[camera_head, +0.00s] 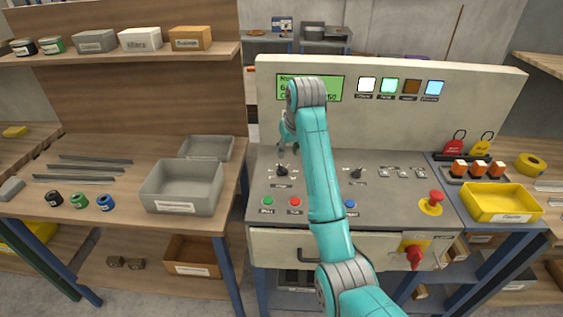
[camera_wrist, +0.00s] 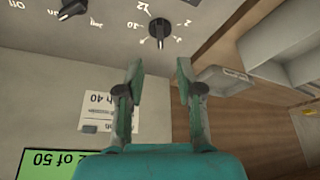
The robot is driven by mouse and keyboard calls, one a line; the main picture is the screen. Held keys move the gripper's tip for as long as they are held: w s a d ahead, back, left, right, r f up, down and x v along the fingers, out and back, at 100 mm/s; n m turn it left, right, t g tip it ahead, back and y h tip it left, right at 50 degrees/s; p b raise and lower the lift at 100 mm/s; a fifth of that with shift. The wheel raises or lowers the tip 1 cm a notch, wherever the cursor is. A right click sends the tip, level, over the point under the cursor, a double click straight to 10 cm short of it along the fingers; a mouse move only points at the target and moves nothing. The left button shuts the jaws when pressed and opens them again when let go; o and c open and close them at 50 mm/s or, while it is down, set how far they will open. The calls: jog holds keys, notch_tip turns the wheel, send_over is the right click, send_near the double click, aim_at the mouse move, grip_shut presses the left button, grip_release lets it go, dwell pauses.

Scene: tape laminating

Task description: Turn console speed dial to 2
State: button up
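The console (camera_head: 400,130) stands upright in the middle, with a sloped panel that carries two black dials. The left dial (camera_head: 281,170) has small printed marks around it; it also shows near the top of the wrist view (camera_wrist: 160,30). Numbers are printed around it, but I cannot read its setting surely. The second dial (camera_head: 357,174) sits further right on the panel and shows at the top left of the wrist view (camera_wrist: 72,9). My gripper (camera_wrist: 159,75) is open and empty, its fingers apart from the left dial. In the head view my gripper (camera_head: 288,142) hangs above and behind that dial.
Green (camera_head: 268,202) and red (camera_head: 295,202) buttons sit below the left dial. A red emergency button (camera_head: 434,198) is at the panel's right. A green display (camera_head: 325,88) is on the upright back. A grey bin (camera_head: 185,190) stands on the left table.

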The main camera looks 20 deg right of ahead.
aim_at(283, 168)
jog(key=x, duration=1)
jog(key=shift+s+f, duration=0.1)
grip_shut()
